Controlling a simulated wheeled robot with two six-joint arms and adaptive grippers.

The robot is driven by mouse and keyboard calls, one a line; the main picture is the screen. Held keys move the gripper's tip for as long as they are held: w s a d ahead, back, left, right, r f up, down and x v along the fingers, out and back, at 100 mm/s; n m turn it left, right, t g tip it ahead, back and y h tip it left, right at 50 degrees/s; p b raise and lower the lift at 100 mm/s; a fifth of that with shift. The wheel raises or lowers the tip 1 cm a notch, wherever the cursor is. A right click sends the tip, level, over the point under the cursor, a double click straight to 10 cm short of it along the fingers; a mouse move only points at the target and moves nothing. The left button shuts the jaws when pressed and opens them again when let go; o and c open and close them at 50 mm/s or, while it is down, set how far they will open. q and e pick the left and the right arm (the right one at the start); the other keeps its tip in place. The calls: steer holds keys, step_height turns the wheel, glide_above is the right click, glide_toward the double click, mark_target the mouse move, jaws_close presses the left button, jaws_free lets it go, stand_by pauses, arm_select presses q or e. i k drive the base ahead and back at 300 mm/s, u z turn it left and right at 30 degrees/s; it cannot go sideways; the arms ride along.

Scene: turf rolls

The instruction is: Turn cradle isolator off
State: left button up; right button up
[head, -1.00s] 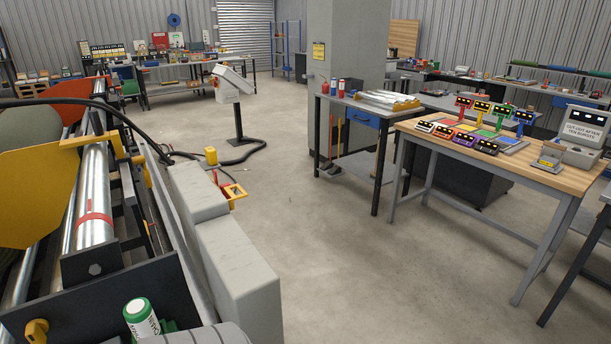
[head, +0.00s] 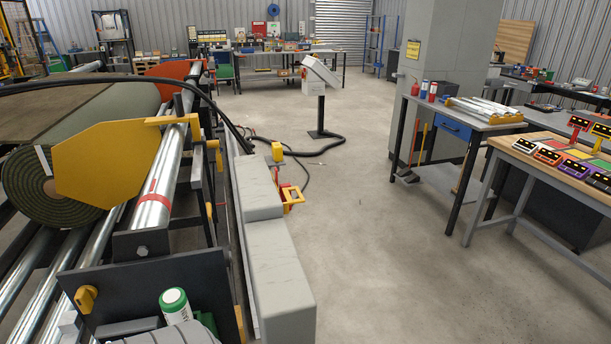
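The roll cradle (head: 150,240) fills the left of the head view, with steel rollers and a dark green turf roll (head: 45,185) behind a yellow end plate (head: 105,160). A yellow knob (head: 86,298) sits on its black end panel (head: 150,275). I cannot tell whether this knob is the cradle isolator, and its setting is too small to read. A pale control box (head: 320,75) stands on a dark post beyond the cradle. Neither of my grippers shows.
A green and white canister (head: 175,303) stands at the cradle's near end. Grey blocks (head: 270,240) edge its right side. A black cable (head: 310,150) lies on the floor by the post. Workbenches (head: 470,125) stand at right. The concrete floor (head: 380,260) between is clear.

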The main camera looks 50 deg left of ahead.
mark_target(288, 185)
steer(key=i, duration=1.2)
steer(key=u, duration=0.95)
steer(key=i, duration=2.7)
steer(key=u, duration=3.15)
